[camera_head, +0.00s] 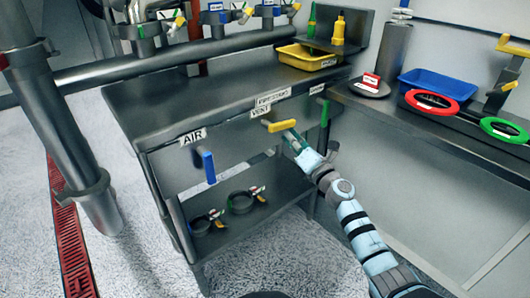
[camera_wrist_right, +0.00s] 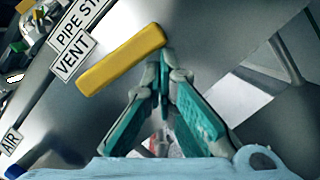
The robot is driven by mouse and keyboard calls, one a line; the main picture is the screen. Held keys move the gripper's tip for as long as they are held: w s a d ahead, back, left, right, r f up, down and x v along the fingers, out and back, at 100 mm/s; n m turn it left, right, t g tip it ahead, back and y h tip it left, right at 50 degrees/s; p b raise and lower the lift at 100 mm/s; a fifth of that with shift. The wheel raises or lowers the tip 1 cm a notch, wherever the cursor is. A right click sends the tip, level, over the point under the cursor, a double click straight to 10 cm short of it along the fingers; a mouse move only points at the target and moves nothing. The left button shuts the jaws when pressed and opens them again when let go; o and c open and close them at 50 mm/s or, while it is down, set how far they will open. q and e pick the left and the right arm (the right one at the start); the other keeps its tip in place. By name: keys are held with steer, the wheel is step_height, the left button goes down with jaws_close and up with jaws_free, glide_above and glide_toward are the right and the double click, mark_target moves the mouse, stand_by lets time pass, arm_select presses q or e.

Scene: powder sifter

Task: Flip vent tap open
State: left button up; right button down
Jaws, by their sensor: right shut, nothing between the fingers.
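The vent tap has a yellow bar handle (camera_head: 281,125) at the bench's front edge, beside the VENT label (camera_head: 261,111). The handle also shows in the wrist view (camera_wrist_right: 121,60), lying slanted below the VENT label (camera_wrist_right: 74,55). My right gripper (camera_head: 292,136) is shut and empty, just right of the handle. In the wrist view its teal fingertips (camera_wrist_right: 165,60) are together at the handle's right end; I cannot tell whether they touch it. The tap's body behind the handle is mostly hidden. My left gripper is not in view.
A blue tap handle (camera_head: 209,167) hangs below the AIR label (camera_head: 193,137) to the left. A green handle (camera_head: 325,113) is close to the right. A lower shelf (camera_head: 262,218) holds dark clamps. A yellow tray (camera_head: 307,57) stands on the bench.

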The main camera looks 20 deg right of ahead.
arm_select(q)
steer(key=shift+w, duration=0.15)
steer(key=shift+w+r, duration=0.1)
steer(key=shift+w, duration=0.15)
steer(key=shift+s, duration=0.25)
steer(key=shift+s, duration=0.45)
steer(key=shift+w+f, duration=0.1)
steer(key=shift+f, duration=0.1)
